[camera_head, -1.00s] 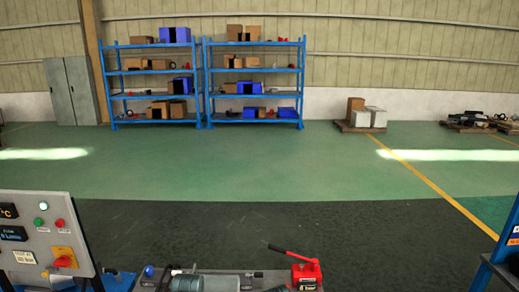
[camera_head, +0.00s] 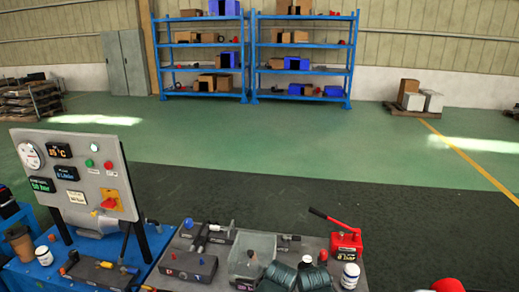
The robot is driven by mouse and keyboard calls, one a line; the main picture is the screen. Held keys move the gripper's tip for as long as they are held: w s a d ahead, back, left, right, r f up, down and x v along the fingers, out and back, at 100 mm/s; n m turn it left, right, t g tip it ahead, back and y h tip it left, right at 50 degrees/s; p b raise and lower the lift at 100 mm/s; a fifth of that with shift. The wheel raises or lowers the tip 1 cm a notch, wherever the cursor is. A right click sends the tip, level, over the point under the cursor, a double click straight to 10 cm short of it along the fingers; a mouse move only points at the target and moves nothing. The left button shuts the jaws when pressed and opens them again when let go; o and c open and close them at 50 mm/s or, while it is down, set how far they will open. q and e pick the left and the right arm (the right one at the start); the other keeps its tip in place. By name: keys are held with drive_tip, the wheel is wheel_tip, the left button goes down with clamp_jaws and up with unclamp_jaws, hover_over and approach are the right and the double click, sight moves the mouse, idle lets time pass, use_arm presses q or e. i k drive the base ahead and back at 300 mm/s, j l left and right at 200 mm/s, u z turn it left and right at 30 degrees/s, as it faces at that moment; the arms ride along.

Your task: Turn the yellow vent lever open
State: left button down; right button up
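A dark block (camera_head: 98,272) lies on the blue bench at the lower left. It has a red-orange part at its left end, a small yellow piece (camera_head: 106,264) near its middle and a blue part at its right end. The yellow piece may be the vent lever, but it is too small to be sure or to tell its position. An upright grey panel (camera_head: 75,182) behind it carries a red rotary knob on a yellow plate (camera_head: 111,201). Neither of my grippers is in view.
A grey bench (camera_head: 180,243) to the right holds fittings, a clear bin (camera_head: 251,250), green-grey coils (camera_head: 313,277), a white jar (camera_head: 350,275) and a red hand pump (camera_head: 346,241). A brown cup (camera_head: 19,242) and white jar (camera_head: 44,257) stand at left. Open floor lies behind.

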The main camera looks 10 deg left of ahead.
sight(105, 264)
drive_tip(key=u, duration=1.7)
drive_tip(key=i+j+z, duration=0.15)
drive_tip(key=i+j, duration=0.15)
drive_tip(key=i+j+z, duration=0.2)
drive_tip(key=j, duration=0.3)
drive_tip(key=i+j+z, duration=0.15)
drive_tip(key=i+j, duration=0.2)
drive_tip(key=j, duration=0.1)
